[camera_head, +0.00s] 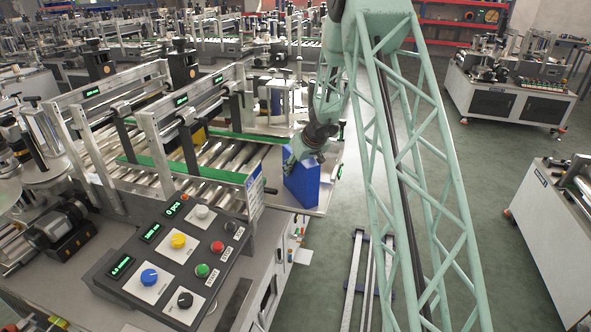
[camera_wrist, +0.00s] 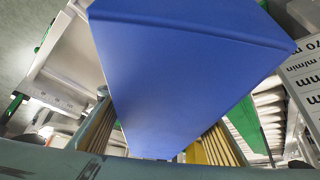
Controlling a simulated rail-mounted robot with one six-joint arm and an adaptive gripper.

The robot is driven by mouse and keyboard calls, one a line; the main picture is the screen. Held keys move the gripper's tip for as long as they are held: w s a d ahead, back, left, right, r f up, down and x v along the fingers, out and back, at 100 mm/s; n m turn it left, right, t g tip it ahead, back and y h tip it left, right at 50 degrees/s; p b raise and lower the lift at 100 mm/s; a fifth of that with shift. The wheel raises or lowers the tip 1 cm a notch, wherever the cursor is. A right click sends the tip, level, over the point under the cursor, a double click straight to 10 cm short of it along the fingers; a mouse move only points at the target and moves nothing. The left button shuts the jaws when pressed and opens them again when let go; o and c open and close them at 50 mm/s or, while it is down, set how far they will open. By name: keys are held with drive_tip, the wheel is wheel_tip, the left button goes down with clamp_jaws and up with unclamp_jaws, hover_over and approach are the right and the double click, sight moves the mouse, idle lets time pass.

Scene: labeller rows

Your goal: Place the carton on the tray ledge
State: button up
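The blue carton (camera_head: 302,184) is upright at the right end of the roller machine, over the pale tray ledge (camera_head: 329,182). My gripper (camera_head: 297,161) comes down on its top from above. In the wrist view the carton (camera_wrist: 185,60) fills the middle, and the ribbed finger pads of my gripper (camera_wrist: 160,142) lie against both its sides. The gripper is shut on the carton. Whether the carton's base touches the ledge or hangs just above it, I cannot tell. The carton hides part of the ledge behind it.
The roller conveyor (camera_head: 215,155) with green side strips and metal frames lies left of the carton. A control panel (camera_head: 175,258) with coloured buttons stands in front. My lattice column and the floor rails are to the right. Open green floor (camera_head: 470,190) lies beyond, before white cabinets.

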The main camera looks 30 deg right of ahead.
drive_tip(key=shift+o, duration=1.4)
drive_tip(key=shift+r, duration=0.15)
drive_tip(key=shift+p+v, duration=0.35)
drive_tip(key=shift+v, duration=5.65)
drive_tip(key=shift+a+r, duration=0.1)
drive_tip(key=shift+a, duration=0.05)
